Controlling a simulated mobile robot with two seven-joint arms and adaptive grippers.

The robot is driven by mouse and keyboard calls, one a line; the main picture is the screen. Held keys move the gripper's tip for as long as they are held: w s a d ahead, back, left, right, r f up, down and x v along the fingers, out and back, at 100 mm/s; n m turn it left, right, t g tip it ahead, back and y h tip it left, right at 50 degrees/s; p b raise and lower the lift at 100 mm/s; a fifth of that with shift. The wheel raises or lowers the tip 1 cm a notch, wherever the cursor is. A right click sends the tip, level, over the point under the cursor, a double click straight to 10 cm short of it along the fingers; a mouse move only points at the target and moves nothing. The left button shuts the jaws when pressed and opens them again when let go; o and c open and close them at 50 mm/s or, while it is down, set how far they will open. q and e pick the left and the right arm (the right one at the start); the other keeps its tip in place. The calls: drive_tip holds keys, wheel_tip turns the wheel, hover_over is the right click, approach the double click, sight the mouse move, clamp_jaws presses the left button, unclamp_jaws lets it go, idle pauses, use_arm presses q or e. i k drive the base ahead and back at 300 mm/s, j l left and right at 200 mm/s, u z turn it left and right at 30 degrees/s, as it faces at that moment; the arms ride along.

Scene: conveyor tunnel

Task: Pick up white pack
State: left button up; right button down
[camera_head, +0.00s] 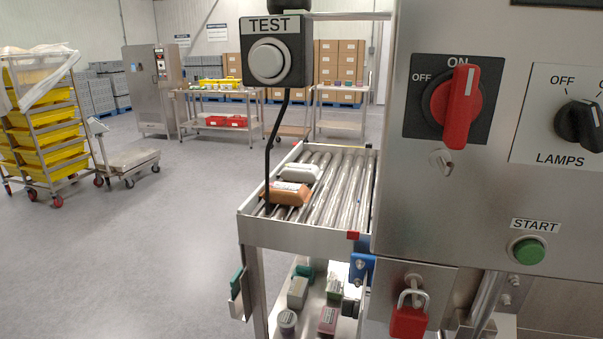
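A white pack (299,173) lies on the roller conveyor (338,187), towards its left side. An orange-brown pack (286,194) lies just in front of it on the same rollers, close to it. I cannot tell whether the two packs touch. Neither of my grippers shows in the head view.
A TEST button box (272,52) with a hanging black cable stands in front of the conveyor's left side. A steel control panel (470,214) with a red switch (461,106) and green START button (528,250) blocks the right. A lower shelf holds small items.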

sight(293, 172)
drive_tip(key=i+j+u, duration=0.1)
drive_tip(key=j+u, duration=0.25)
drive_tip(key=i+j+u, duration=0.2)
drive_tip(key=u, duration=0.2)
drive_tip(key=i+j+u, duration=0.2)
drive_tip(key=u, duration=0.15)
drive_tip(key=i+j+u, duration=0.5)
drive_tip(key=i+u, duration=0.3)
drive_tip(key=i, duration=0.15)
drive_tip(key=i+z, duration=0.75)
drive_tip(key=i+j+z, duration=0.15)
drive_tip(key=z, duration=0.25)
drive_tip(key=i+l+z, duration=0.2)
drive_tip(key=z, duration=0.15)
drive_tip(key=i+z, duration=0.85)
drive_tip(key=i, duration=0.9)
drive_tip(key=i+z, duration=0.1)
drive_tip(key=i, duration=0.9)
drive_tip(key=i+j+z, duration=0.1)
drive_tip(key=i, duration=0.85)
